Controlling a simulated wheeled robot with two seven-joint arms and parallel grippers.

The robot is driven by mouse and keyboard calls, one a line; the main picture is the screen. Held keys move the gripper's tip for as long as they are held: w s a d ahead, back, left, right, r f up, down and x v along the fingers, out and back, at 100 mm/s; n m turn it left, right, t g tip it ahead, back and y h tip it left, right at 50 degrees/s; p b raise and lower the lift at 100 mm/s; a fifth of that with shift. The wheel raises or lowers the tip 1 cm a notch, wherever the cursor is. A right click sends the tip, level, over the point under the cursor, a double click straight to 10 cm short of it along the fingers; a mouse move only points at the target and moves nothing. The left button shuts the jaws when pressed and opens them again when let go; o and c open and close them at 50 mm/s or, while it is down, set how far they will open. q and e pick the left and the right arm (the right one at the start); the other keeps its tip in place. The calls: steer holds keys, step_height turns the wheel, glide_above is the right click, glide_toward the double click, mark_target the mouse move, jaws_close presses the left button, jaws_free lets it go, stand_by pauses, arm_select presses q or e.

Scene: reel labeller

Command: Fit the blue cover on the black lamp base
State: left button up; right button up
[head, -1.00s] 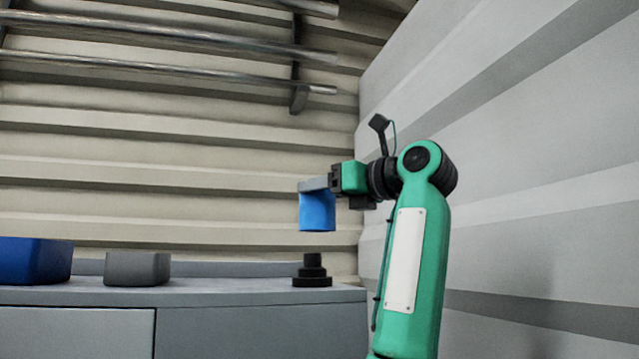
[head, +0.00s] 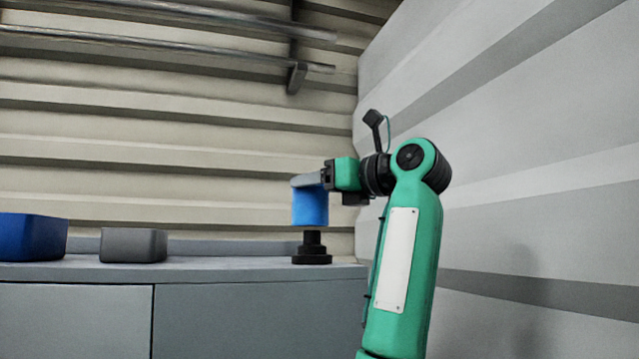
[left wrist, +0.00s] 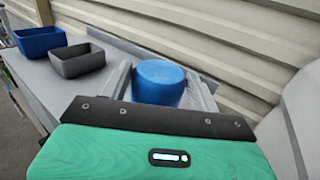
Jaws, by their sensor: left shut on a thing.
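The blue cover (head: 310,207) is a short upright cylinder, open side not visible. My left gripper (head: 308,182) is shut on it. The left wrist view shows the cover (left wrist: 159,82) between the two grey fingers. The black lamp base (head: 312,250) stands on the grey cabinet top, stepped, with a narrower upper part. The cover hangs right above the base, its lower edge at or just above the base's top; I cannot tell whether they touch. In the left wrist view the base is hidden. My right gripper is not in view.
A blue bin (head: 32,238) and a grey bin (head: 133,245) stand on the left of the cabinet top (head: 220,268). The top is clear between the grey bin and the base. A ribbed wall is behind, a grey wall (head: 540,150) at right. Metal rails (head: 170,42) run above.

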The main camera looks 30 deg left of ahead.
mark_target(325, 209)
arm_select(q)
steer(key=shift+d+f+b, duration=0.2)
steer(key=shift+f+b, duration=0.15)
steer(key=shift+f, duration=0.2)
steer(key=shift+a+f, duration=0.1)
steer(key=shift+f, duration=0.25)
steer(key=shift+f+b, duration=0.35)
steer(key=shift+b, duration=0.15)
steer(key=shift+f+b, duration=0.45)
steer(key=shift+f, duration=0.6)
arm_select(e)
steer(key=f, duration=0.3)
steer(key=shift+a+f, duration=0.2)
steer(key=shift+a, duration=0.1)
arm_select(q)
steer(key=o, duration=0.9)
steer(key=shift+o, duration=0.7)
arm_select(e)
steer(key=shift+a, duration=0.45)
